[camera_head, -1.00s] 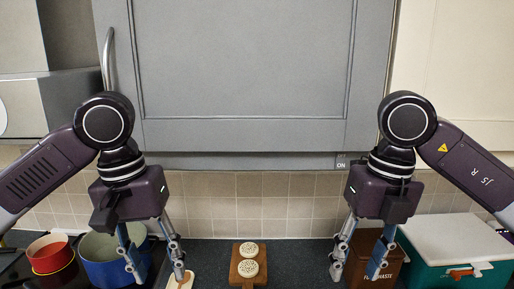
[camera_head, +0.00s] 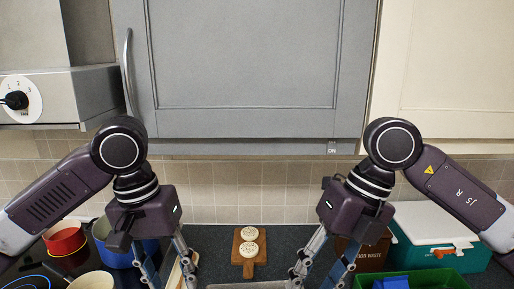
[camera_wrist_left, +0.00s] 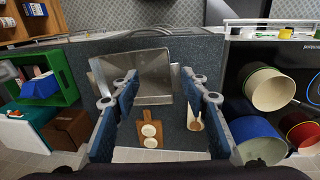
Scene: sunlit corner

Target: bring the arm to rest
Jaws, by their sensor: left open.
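My left gripper (camera_head: 168,274) hangs down over the counter at the lower left of the head view, fingers apart. Its lower end is cut off by the frame edge. In the left wrist view the same gripper (camera_wrist_left: 160,92) has its blue-grey fingers spread wide, with nothing held between them. My right gripper (camera_head: 318,276) hangs at the lower right of middle in the head view. Its fingers are apart and nothing shows between them; the tips are at the bottom edge.
A wooden board (camera_head: 237,256) with two round pale pieces lies between the grippers. A blue pot (camera_head: 118,259) and red pot (camera_head: 64,240) stand left. A brown bin (camera_head: 372,255), teal-and-white box (camera_head: 420,256) and green crate (camera_head: 440,281) stand right. A metal sink (camera_wrist_left: 140,75) shows in the wrist view.

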